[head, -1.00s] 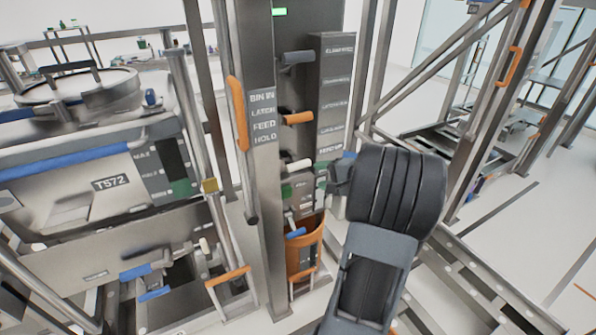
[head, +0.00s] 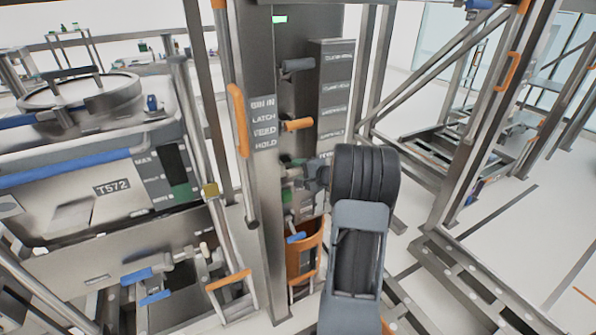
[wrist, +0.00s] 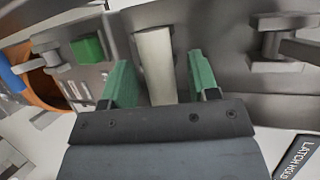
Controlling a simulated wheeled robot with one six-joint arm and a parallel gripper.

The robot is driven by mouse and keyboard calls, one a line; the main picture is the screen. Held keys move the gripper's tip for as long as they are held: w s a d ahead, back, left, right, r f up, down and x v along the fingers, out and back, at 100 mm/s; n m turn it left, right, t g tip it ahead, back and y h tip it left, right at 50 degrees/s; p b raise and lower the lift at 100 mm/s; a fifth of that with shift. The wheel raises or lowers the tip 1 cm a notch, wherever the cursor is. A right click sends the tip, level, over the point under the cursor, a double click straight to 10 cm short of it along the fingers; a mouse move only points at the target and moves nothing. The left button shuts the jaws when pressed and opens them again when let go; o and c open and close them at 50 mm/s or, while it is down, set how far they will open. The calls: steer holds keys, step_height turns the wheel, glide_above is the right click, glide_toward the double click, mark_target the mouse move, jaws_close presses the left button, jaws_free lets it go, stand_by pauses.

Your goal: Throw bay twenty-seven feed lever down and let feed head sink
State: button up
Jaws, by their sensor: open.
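A pale, cream-coloured lever (wrist: 155,62) stands between the two green-padded fingers of my gripper (wrist: 160,82) in the wrist view. The fingers are open, with a visible gap on both sides of the lever. In the head view my gripper (head: 304,174) is at the column's lower panel, below the orange lever, and mostly hides the pale lever. The column's label plate (head: 264,124) reads BIN IN, LATCH, FEED, HOLD. I cannot tell the bay number, and no feed head can be made out.
A grey lever (head: 297,65) and an orange lever (head: 298,125) stick out above my gripper. An orange bucket-like part (head: 303,262) is below. A bin marked T572 (head: 112,188) stands at left. Floor at right is open beyond steel rails (head: 490,278).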

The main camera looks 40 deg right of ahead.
steer(key=shift+w+a+f, duration=0.1)
steer(key=shift+w, duration=0.15)
jaws_close()
stand_by(0.5)
